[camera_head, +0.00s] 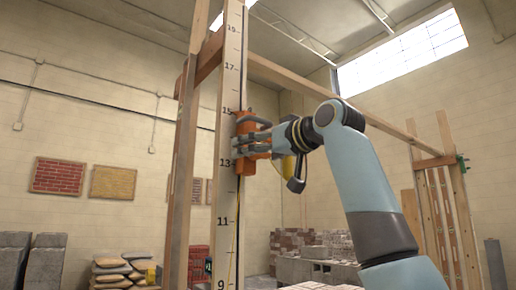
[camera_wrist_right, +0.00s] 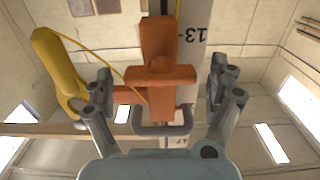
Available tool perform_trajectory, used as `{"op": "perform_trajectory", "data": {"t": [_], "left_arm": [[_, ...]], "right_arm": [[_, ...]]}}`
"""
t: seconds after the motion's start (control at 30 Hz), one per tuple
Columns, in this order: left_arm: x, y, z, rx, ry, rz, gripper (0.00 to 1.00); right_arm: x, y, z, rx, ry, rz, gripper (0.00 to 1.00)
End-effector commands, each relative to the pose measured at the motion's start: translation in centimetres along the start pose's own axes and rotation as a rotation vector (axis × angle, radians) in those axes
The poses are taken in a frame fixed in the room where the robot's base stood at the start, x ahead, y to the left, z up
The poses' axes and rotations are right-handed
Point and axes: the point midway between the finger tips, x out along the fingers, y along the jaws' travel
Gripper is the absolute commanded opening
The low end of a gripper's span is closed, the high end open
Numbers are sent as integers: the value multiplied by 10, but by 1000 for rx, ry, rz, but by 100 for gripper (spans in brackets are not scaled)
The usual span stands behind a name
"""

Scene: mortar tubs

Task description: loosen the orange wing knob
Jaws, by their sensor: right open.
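The orange clamp (camera_head: 247,122) sits on the upright measuring pole (camera_head: 228,190) close to the 13 and 15 marks. In the right wrist view the orange wing knob (camera_wrist_right: 160,76) shows in the middle, its wings roughly crosswise in the picture. My right gripper (camera_head: 240,146) is at the clamp, its fingers partly covering it in the head view. In the wrist view the right gripper (camera_wrist_right: 161,80) is open, with one finger on each side of the knob and visible gaps between. My left gripper is not in view.
A yellow part (camera_wrist_right: 55,75) with a thin yellow cord is beside the left finger in the wrist view. A grey loop (camera_wrist_right: 160,130) lies below the knob there. A wooden post (camera_head: 183,170) stands left of the pole. Bags (camera_head: 112,268) and blocks are behind.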

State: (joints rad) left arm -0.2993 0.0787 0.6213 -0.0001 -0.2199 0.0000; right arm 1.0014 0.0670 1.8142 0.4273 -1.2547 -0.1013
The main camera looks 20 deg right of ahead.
Motion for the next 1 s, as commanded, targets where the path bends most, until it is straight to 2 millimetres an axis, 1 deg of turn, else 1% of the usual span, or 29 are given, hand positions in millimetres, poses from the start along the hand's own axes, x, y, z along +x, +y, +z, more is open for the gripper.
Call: {"op": "perform_trajectory", "data": {"t": [0.1, 0.3, 0.33, 0.73, 0.77, 1.0], "left_arm": [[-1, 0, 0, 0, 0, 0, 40], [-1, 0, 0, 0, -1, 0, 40], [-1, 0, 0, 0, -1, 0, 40], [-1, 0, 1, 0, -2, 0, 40], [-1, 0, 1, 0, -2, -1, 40], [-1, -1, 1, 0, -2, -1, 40]], "right_arm": [[4, 0, 0, 0, 1, 0, 90], [5, 0, 0, 0, 1, 1, 90], [4, 0, 0, 0, 1, 1, 89], [4, 0, 0, 0, 0, 1, 37], [4, 0, 0, 0, 0, 1, 34], [4, 0, 0, -12, 0, 1, 34]]}}
